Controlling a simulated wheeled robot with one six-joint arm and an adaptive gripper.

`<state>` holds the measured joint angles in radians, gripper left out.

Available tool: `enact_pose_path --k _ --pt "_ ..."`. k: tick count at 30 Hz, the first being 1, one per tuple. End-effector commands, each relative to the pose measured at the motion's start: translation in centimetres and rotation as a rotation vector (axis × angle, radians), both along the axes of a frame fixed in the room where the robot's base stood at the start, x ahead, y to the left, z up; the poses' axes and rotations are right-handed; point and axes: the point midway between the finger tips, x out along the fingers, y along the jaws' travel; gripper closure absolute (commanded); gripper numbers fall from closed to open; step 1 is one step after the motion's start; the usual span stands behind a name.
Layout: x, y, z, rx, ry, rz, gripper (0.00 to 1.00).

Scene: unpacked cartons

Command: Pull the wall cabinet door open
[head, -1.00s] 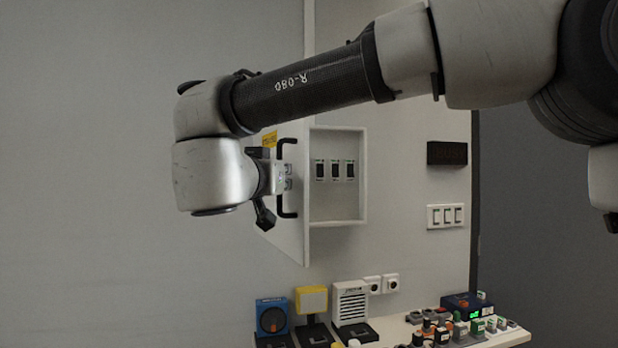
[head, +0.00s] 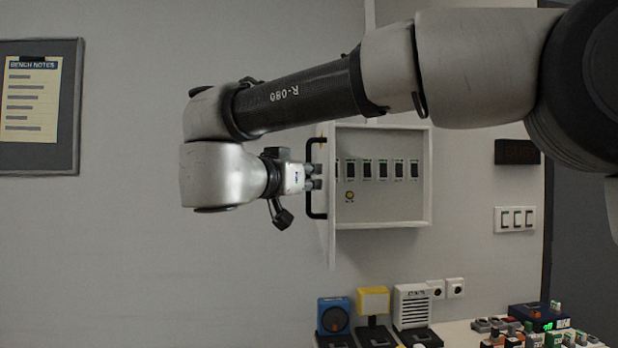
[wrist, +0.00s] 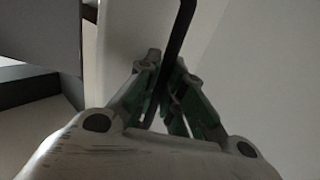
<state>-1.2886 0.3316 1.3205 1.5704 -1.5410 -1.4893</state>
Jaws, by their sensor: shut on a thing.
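The wall cabinet (head: 427,180) is a shallow white box on the wall with a row of dark switches and a yellow round button inside. Its door (head: 331,240) stands open, swung out at the left side and seen nearly edge-on. A black bar handle (head: 309,146) is on the door. My gripper (head: 316,177) is shut on the handle from the left. In the wrist view the fingers (wrist: 170,100) close around the dark handle bar (wrist: 180,35), with the pale door behind it.
Below the cabinet are a blue device (head: 333,316), a yellow box (head: 373,301) and a white vented box (head: 411,306) on a bench with several small parts. Wall sockets (head: 455,288), switches (head: 515,219) and a dark panel (head: 516,151) are to the right. A notes board (head: 40,107) hangs far left.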

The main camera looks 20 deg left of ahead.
Motion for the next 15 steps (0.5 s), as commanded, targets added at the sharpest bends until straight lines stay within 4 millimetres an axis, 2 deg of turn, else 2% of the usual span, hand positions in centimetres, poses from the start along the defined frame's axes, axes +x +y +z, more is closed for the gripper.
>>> enact_pose_path --k 1,4,15 --pt "0.19 -0.11 0.42 0.001 -0.008 0.000 0.87" --pt "0.16 -0.11 0.35 0.001 -0.007 0.000 0.69" --pt "-0.14 0.03 0.17 0.001 -0.003 0.001 0.68"
